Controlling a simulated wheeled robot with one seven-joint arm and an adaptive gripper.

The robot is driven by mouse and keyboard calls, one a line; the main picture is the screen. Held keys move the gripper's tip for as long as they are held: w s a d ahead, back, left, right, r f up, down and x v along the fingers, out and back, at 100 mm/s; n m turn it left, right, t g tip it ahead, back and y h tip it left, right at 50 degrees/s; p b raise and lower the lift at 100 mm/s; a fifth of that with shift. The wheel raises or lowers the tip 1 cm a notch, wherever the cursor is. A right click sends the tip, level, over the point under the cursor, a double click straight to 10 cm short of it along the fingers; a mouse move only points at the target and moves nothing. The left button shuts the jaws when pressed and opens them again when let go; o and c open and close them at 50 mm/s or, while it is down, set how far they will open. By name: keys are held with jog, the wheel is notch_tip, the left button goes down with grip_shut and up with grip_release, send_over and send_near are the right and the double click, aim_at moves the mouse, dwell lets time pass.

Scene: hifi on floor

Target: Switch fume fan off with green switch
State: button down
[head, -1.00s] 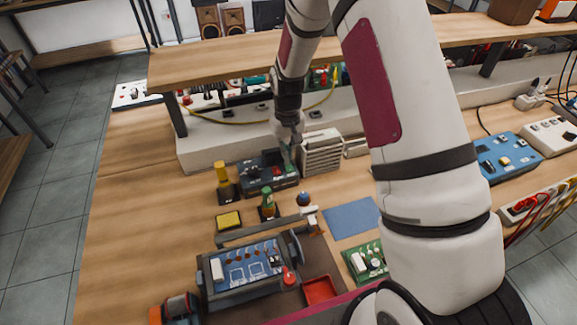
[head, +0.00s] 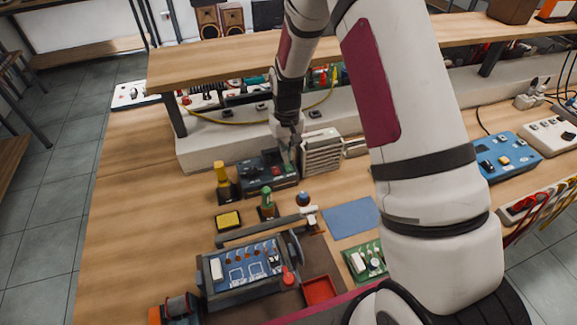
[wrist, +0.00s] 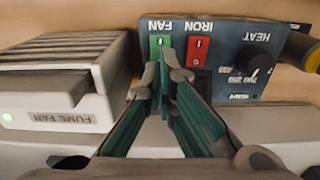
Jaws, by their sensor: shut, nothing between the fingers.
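The blue control box (wrist: 235,55) fills the upper middle of the wrist view. It carries a green rocker switch (wrist: 158,45) labelled FAN, a red rocker switch (wrist: 198,48) labelled IRON and a HEAT knob. The pale slatted fume fan (wrist: 60,75) stands left of it, with a small green light glowing on its front. My gripper (wrist: 168,68) is shut and empty, its tips just below the green switch in the picture; I cannot tell if they touch it. In the head view my gripper (head: 287,163) is over the box (head: 255,174), beside the fume fan (head: 321,152).
A yellow-topped stand (head: 223,178) and a green-topped bottle (head: 267,200) stand near the box. A board holder (head: 245,270), red tray (head: 319,290) and blue mat (head: 351,216) lie nearer. A shelf (head: 220,62) overhangs behind. The bench's left side is clear.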

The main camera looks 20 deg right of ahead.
jog(key=shift+f+b, duration=0.35)
jog(key=shift+f, duration=0.8)
dwell(0.9)
jog(key=shift+r+p, duration=0.85)
jog(key=shift+r, duration=2.7)
notch_tip(320, 180, up, 10)
jog(key=f+t, duration=0.1)
send_over(290, 170)
jog(key=s+r+t, duration=0.1)
jog(key=s+r, duration=0.6)
jog(key=r, duration=0.5)
jog(key=s+r+t, duration=0.1)
jog(key=s+r, duration=0.3)
jog(key=s, duration=0.6)
jog(key=s+r+t, duration=0.2)
jog(key=s+r, duration=0.2)
jog(key=s, duration=0.6)
jog(key=shift+r+t, duration=0.3)
jog(key=shift+r, duration=0.05)
